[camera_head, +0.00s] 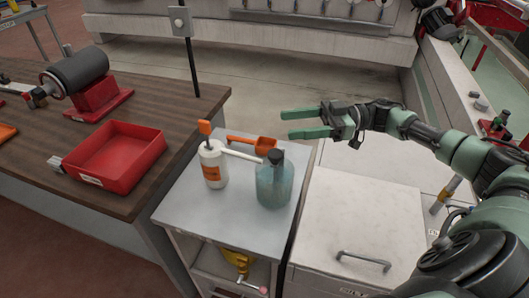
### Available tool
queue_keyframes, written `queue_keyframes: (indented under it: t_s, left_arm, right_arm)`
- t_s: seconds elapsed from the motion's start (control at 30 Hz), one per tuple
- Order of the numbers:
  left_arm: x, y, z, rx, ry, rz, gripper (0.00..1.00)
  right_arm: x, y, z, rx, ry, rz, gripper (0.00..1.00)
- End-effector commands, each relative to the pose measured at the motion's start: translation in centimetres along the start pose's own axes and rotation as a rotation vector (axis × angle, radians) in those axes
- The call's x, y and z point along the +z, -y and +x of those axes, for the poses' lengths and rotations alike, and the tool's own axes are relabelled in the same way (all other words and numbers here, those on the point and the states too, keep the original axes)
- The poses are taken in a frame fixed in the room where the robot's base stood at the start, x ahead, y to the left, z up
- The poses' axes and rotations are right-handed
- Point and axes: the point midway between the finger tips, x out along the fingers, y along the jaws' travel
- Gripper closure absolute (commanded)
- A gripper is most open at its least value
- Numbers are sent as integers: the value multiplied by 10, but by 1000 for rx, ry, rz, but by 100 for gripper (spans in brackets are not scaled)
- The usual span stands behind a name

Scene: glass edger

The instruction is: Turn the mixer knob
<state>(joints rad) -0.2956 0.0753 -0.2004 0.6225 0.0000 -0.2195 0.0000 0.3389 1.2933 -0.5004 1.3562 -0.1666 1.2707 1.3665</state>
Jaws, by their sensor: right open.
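I cannot pick out the mixer knob for certain. A small grey box with a round button (179,22) sits on the dark post at the upper left. A small grey rounded piece (481,103) sits on the pale ledge at the right. My right gripper (289,124) comes in from the right, with its green fingers apart and pointing left. It is empty and appears above the area behind the bottles, short of the post. My left gripper is out of view.
A grey cart (225,227) holds a white bottle (213,168), a teal bottle (274,185) and an orange scoop (262,144). A red tray (117,158) lies on the wooden bench (50,185). A white lidded box (350,225) stands right of the cart.

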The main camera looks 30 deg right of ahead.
Motion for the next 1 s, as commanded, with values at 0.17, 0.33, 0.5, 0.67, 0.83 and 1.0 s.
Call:
queue_keyframes:
  t_s: [0.17,0.33,0.5,0.67,0.83,1.0]
  left_arm:
    - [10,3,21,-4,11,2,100]
    - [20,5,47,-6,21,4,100]
    - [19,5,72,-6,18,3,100]
    - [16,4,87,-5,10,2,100]
    - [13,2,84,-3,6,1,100]
    - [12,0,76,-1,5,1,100]
  right_arm:
    - [21,0,0,0,0,-1,40]
    - [47,0,0,0,0,-1,40]
    - [72,0,0,0,0,-1,40]
    - [86,0,0,0,0,-2,40]
    - [85,0,8,-1,-2,-2,40]
    - [83,1,34,-3,-4,-1,40]
